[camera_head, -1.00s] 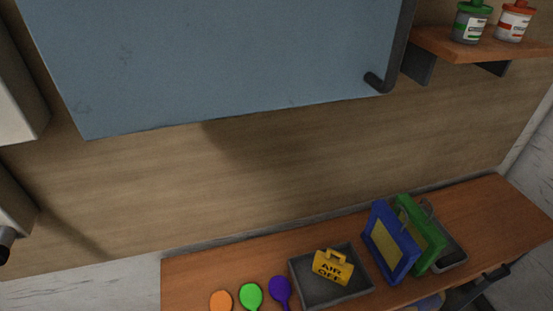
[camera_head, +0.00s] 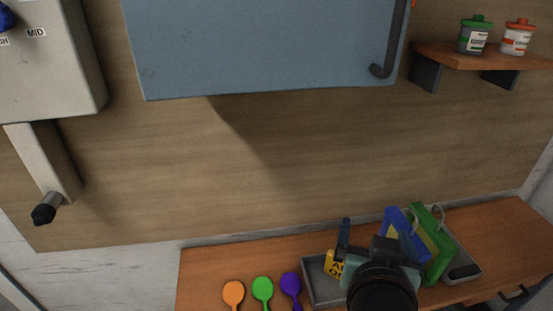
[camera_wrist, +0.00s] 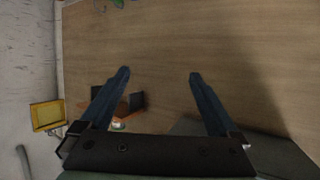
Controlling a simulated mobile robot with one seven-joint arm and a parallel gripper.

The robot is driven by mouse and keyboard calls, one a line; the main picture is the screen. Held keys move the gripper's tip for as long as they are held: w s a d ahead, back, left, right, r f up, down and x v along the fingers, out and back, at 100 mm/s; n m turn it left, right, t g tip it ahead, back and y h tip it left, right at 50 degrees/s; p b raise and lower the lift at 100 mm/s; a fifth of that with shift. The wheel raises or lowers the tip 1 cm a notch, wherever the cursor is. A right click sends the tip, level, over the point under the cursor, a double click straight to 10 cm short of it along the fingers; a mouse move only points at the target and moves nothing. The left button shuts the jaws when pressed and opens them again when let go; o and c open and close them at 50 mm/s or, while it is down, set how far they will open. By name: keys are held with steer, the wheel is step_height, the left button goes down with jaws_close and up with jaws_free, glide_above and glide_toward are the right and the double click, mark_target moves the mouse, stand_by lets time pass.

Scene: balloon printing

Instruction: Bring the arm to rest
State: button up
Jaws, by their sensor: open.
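My gripper (camera_head: 374,232) shows in the head view at the lower right, with my dark wrist below it. It is in front of the counter and hides part of the grey tray (camera_head: 312,288) and the yellow AIR OFF sign (camera_head: 335,265). In the wrist view, the two blue-grey fingers of my gripper (camera_wrist: 160,73) stand wide apart.
The wooden counter (camera_head: 215,262) bears orange (camera_head: 233,292), green (camera_head: 262,289) and purple (camera_head: 290,286) balloons. Blue (camera_head: 393,222) and green (camera_head: 432,245) frames stand at right. A blue cabinet (camera_head: 260,45) hangs above; a shelf (camera_head: 470,57) holds two bottles. The wall between is clear.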

steer(key=w+a+r+n+t+b, duration=0.1)
steer(key=a+r+t, duration=0.2)
steer(key=r, duration=0.3)
steer(key=a+r+n+t+y+b, duration=0.1)
steer(key=a+r+t, duration=0.15)
steer(key=r, duration=0.35)
steer(key=w+a+r+n+t, duration=0.1)
steer(key=a+r+t, duration=0.1)
steer(key=a+r, duration=0.3)
steer(key=s+a+r+n+t+y+b, duration=0.1)
steer(key=s+a+r+t+y, duration=0.1)
steer(key=r, duration=0.6)
steer(key=s+a+r+t+y+b, duration=0.1)
steer(key=s+a+r+t+y, duration=0.1)
steer(key=s+a+r+t, duration=0.3)
step_height(320, 180, up, 3)
steer(key=shift+s+a+f+n, duration=0.15)
steer(key=shift+s+n, duration=0.25)
steer(key=shift+s, duration=0.4)
